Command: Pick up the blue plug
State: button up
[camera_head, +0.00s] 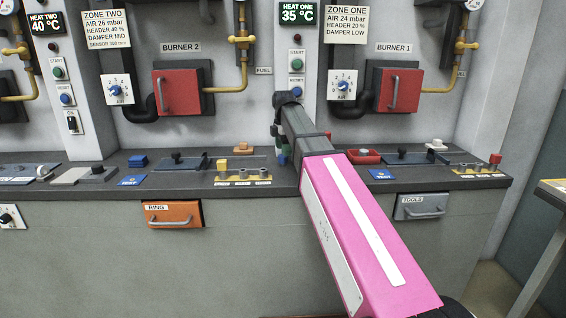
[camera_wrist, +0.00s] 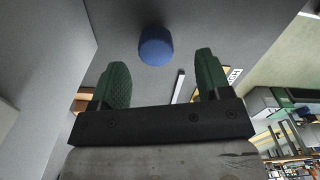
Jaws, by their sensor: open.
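The blue plug (camera_wrist: 155,46) shows in the wrist view as a short round blue piece against a grey surface. It lies just beyond my fingertips, roughly centred between them, with a gap visible on both sides. My gripper (camera_wrist: 160,70) has two green ribbed fingers, spread open and empty. In the head view my gripper (camera_head: 280,143) points down over the counter, left of the pink arm link. A small bit of blue (camera_head: 283,160) shows just below the fingers there, probably the plug; the arm partly hides this spot.
The dark counter (camera_head: 330,185) runs below the burner wall. A yellow socket strip (camera_head: 243,182) with a yellow plug (camera_head: 222,164) stands left of my gripper. A red tray (camera_head: 363,157) and blue test card (camera_head: 381,174) are to the right. A red plug (camera_head: 495,159) stands far right.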

aim_at(283, 159)
jog(key=shift+w+f, duration=0.15)
jog(key=shift+f, duration=1.2)
jog(key=shift+w+f, duration=0.1)
jog(key=shift+f, duration=1.2)
jog(key=shift+c, duration=0.3)
jog(key=c, duration=1)
